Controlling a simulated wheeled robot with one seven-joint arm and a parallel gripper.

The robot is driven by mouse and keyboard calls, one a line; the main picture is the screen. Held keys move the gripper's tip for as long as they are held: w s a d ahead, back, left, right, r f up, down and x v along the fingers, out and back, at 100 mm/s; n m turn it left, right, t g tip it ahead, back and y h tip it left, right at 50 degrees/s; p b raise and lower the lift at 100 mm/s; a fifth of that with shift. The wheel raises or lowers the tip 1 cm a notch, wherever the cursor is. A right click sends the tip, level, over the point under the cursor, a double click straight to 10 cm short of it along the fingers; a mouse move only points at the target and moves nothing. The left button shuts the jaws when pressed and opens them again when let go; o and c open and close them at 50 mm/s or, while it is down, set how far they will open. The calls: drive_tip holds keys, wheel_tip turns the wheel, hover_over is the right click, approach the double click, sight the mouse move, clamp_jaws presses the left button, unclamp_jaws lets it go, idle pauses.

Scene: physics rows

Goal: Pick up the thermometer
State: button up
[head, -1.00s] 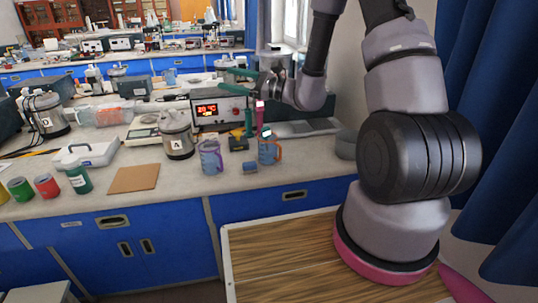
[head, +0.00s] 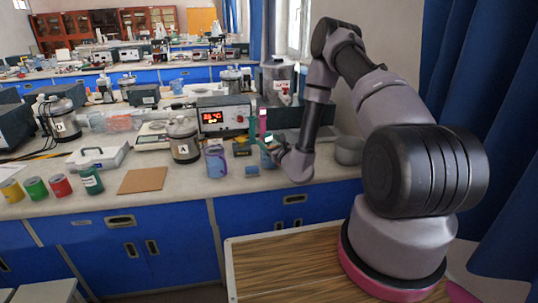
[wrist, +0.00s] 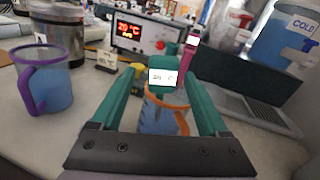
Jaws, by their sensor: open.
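The thermometer appears to be the teal device with a white display showing °C (wrist: 163,77), upright in the wrist view. It stands over or in a translucent blue mug with an orange handle (wrist: 158,118); its lower part is hidden. A magenta device with a small display (wrist: 189,68) stands just behind it to the right. My gripper (wrist: 163,76) is open, with one teal finger on each side of the thermometer in the picture. I cannot tell whether they touch it. In the head view my gripper (head: 272,143) is low at the orange-handled mug, partly covering it.
A purple-handled mug (wrist: 48,92) stands left of my gripper. A control box with red digits (wrist: 138,40) is behind, a laptop (wrist: 245,112) lies right, and a blue COLD jug (wrist: 285,38) is back right. A brown board (head: 143,180) lies on the bench.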

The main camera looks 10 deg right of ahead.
drive_tip(key=x, duration=0.5)
drive_tip(key=shift+w+f, duration=0.2)
drive_tip(key=shift+w, duration=0.25)
drive_tip(key=shift+c, duration=0.3)
clamp_jaws()
